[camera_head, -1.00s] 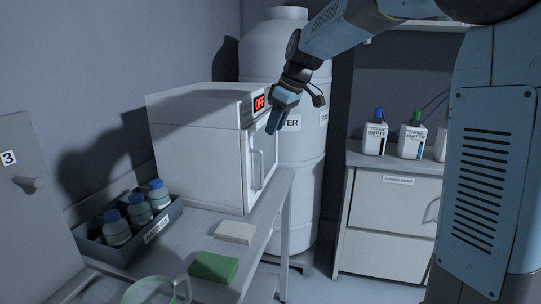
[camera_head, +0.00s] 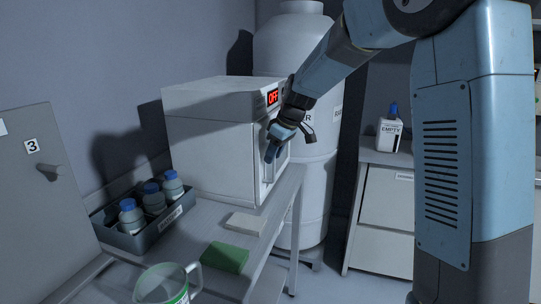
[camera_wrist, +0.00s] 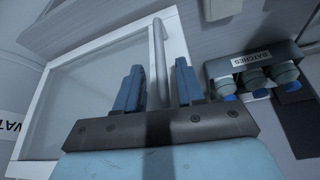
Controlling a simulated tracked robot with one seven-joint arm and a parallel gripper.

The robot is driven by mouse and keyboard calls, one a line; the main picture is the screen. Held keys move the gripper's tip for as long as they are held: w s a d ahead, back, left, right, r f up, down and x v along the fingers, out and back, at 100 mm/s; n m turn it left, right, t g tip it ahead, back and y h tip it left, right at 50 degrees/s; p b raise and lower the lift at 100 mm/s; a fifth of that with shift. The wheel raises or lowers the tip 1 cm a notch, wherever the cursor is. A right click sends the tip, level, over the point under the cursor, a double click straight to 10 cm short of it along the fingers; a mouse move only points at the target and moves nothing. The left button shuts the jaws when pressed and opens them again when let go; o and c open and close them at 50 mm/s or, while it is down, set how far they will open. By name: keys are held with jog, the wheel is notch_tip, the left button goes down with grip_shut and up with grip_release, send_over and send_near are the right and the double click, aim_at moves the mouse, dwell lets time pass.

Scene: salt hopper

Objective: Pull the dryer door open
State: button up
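The dryer is a white box (camera_head: 208,140) on the bench with a red "OFF" display; its door (camera_wrist: 78,100) faces right and looks shut. A vertical bar handle (camera_head: 268,172) is on the door, partly hidden by my fingers in the head view. My gripper (camera_head: 270,155) is at the handle's upper part. In the wrist view my gripper (camera_wrist: 160,78) has two blue fingers spread apart, and the handle bar (camera_wrist: 159,60) runs between them with gaps to both sides. How far the bar reaches in between the fingertips is hard to tell.
A tray of blue-capped bottles (camera_head: 148,236) stands left of the dryer. A white pad (camera_head: 246,222), a green pad (camera_head: 225,257) and a clear mug (camera_head: 166,284) lie along the bench. A tall white tank (camera_head: 310,110) stands behind, with a drawer cabinet (camera_head: 385,205) to the right.

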jog(key=shift+w+a+f, duration=0.1)
jog(key=shift+f, duration=0.2)
jog(key=shift+c, duration=0.2)
jog(key=c, duration=0.6)
jog(key=shift+r, duration=0.1)
grip_shut()
